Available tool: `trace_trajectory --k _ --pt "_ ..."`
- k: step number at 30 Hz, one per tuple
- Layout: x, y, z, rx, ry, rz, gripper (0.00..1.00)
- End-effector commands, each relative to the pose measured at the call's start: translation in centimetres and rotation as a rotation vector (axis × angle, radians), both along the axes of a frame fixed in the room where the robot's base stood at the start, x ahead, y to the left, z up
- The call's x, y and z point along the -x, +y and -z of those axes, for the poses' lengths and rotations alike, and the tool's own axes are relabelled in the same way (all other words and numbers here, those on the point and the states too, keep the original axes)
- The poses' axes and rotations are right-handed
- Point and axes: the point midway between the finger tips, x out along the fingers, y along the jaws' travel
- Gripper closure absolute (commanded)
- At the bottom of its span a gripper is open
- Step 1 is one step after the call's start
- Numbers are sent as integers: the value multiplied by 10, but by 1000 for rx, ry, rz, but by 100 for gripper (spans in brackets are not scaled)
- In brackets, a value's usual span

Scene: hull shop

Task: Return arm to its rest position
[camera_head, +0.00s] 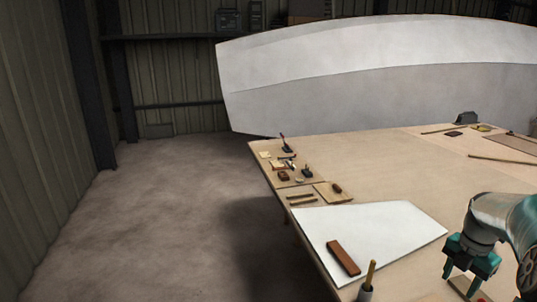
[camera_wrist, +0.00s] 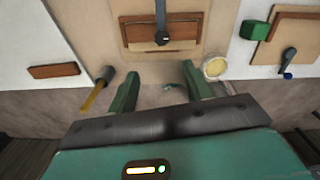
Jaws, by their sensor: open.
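My gripper (camera_head: 461,277) is at the lower right of the head view, at the end of my teal and grey arm, with its fingers pointing down over the workbench (camera_head: 390,175). In the wrist view my gripper (camera_wrist: 160,74) shows two green fingers spread apart with nothing held between them. A wooden board with a dark tool (camera_wrist: 162,37) lies past the fingertips in the wrist view. My arm's base is outside the head view.
A white panel (camera_head: 385,228) carries a reddish-brown block (camera_head: 343,258). A cup with a yellow handle (camera_head: 367,284) stands near the front edge. The wrist view shows a round tin (camera_wrist: 215,68) and green block (camera_wrist: 254,30). A white hull (camera_head: 380,70) stands behind; the left floor is clear.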

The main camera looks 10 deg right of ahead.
Motion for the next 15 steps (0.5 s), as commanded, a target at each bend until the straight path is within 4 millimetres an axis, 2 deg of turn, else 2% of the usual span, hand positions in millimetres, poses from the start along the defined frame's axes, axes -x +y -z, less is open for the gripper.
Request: trace_trajectory --k 5,8,15 --pt "-22 59 -28 62 -22 174 50" --pt "-30 105 -46 96 -58 335 50" --pt "-25 209 -80 109 -199 736 50"
